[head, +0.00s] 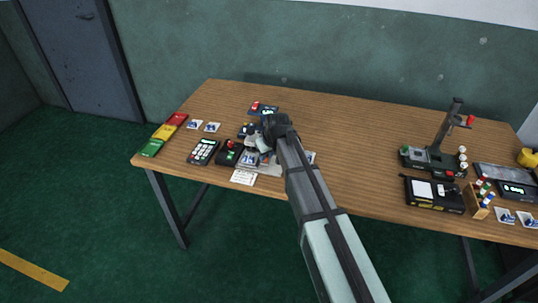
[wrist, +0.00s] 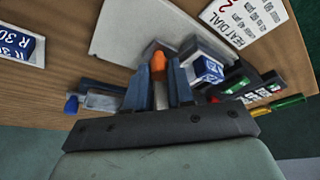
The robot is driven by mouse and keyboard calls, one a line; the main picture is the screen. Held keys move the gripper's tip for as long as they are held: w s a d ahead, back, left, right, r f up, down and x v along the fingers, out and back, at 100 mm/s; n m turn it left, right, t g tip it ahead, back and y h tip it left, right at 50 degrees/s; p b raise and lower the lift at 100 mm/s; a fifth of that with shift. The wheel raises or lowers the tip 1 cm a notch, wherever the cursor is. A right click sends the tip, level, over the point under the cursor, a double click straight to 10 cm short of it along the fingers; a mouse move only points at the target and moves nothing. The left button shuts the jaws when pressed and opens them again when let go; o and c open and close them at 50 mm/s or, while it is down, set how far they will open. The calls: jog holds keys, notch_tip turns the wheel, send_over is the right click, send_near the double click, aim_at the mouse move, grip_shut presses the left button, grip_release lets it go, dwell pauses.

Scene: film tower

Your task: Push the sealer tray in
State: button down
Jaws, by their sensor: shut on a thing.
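A light grey flat plate, perhaps part of the sealer (head: 272,170), lies at the front edge of the table, partly behind my arm. It also shows in the wrist view (wrist: 125,32). My gripper (wrist: 158,82) is low over this station, with its fingers closed around an orange handle (wrist: 158,64). I cannot tell how the handle joins the tray. A blue and white box (wrist: 207,68) sits just right of the fingers in a pale holder, which may be the tray. In the head view my wrist hides the grip and most of the sealer.
A heat dial card (head: 243,177) lies at the front edge. Red, yellow and green trays (head: 164,133) line the left edge. The table middle, right of my arm, is clear.

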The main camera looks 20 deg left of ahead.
jog(key=c, duration=1)
grip_release()
jog(key=shift+a, duration=0.2)
jog(key=v, duration=1.4)
jog(key=shift+d+f, duration=0.1)
